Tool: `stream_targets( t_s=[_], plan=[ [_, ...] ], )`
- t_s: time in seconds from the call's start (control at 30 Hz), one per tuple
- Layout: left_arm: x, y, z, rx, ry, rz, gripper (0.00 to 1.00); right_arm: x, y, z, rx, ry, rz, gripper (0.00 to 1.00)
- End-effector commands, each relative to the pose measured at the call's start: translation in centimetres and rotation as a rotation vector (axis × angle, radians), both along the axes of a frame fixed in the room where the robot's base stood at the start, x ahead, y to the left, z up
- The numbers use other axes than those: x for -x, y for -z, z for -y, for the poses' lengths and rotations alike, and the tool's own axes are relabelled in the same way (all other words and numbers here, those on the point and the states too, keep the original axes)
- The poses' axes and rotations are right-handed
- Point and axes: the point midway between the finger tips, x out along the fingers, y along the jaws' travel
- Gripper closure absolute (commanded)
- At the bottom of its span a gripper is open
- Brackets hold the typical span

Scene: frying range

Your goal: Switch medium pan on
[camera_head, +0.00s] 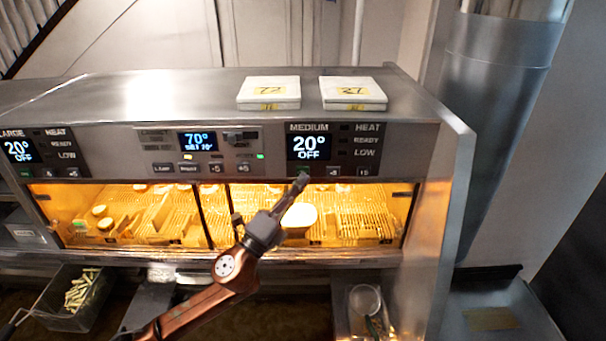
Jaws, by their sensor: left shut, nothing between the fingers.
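The medium pan's control panel (333,150) is at the right of the fryer front. Its display (309,147) reads 20° OFF, with HEAT, READY and LOW labels to its right. A row of small buttons lies under the display; the leftmost, a greenish one (304,171), is right above my left gripper's tip. My left gripper (302,180) is shut and empty, pointing up at that button. I cannot tell whether the tip touches it. My right gripper is not in view.
A middle panel (198,141) reads 70°, and the large pan's panel (19,150) reads 20° OFF. Two white boxes (268,92) (352,92) sit on top. A lit food bay (150,215) lies below. A basket of fries (80,297) is at lower left. A steel side wall (452,200) bounds the right.

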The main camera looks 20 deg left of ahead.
Motion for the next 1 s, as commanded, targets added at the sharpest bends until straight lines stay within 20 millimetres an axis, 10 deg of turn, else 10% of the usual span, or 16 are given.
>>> stream_targets(
  t_s=[1.0],
  plan=[
    [0.0, 0.08, -0.16, 0.001, -0.003, -0.001, 1.0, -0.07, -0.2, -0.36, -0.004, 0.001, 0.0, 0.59]
  ],
)
